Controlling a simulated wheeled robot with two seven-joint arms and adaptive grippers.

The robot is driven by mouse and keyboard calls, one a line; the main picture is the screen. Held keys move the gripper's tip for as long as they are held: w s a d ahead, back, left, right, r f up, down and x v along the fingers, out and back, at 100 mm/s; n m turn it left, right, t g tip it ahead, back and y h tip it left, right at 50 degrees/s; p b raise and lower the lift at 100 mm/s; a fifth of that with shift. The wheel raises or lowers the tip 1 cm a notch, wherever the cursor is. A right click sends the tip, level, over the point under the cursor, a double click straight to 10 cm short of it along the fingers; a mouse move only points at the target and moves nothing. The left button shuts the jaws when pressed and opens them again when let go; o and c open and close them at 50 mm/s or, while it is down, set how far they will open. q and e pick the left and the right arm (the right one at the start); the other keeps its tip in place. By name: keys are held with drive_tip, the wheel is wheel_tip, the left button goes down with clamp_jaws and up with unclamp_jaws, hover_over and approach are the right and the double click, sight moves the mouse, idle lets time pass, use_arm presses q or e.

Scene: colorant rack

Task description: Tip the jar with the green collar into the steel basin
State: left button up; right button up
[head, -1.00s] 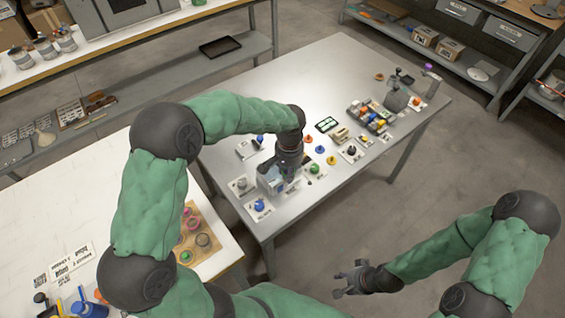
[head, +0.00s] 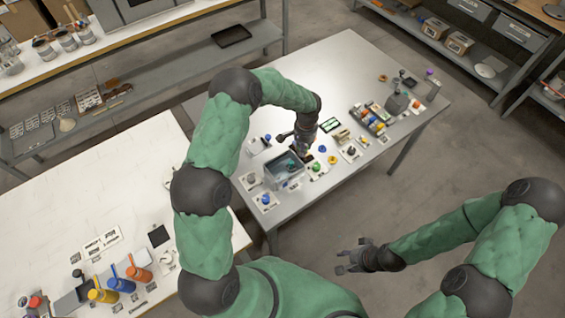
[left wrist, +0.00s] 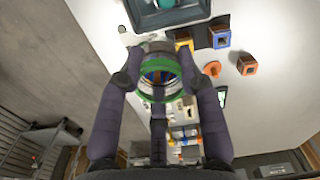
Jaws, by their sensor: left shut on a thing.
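My left gripper (head: 290,138) is beside the far right edge of the steel basin (head: 270,174) in the head view. The basin (left wrist: 205,12) shows at the top of that view, beyond the jar, with something teal inside. In the head view the jar is too small and hidden to make out clearly. My right gripper (head: 352,260) is open and empty, away from the table.
Small coloured pieces on cards, such as a blue knob (head: 265,199), stand around the basin. A rack of coloured items (head: 368,120) stands farther right on the grey table (head: 340,68). A white table (head: 90,185) with coloured bottles (head: 121,286) is at the left.

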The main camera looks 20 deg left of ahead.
sight(306, 147)
use_arm(q)
drive_tip(key=w+f+m+p, duration=0.1)
drive_tip(key=f+p, duration=0.1)
drive_tip(key=p, duration=0.4)
drive_tip(key=w+f+m+p, duration=0.1)
drive_tip(key=w+p, duration=0.1)
drive_tip(key=p, duration=0.4)
drive_tip(key=shift+d+f+m, duration=0.15)
drive_tip(key=shift+f+m, duration=0.15)
drive_tip(key=shift+f, duration=0.2)
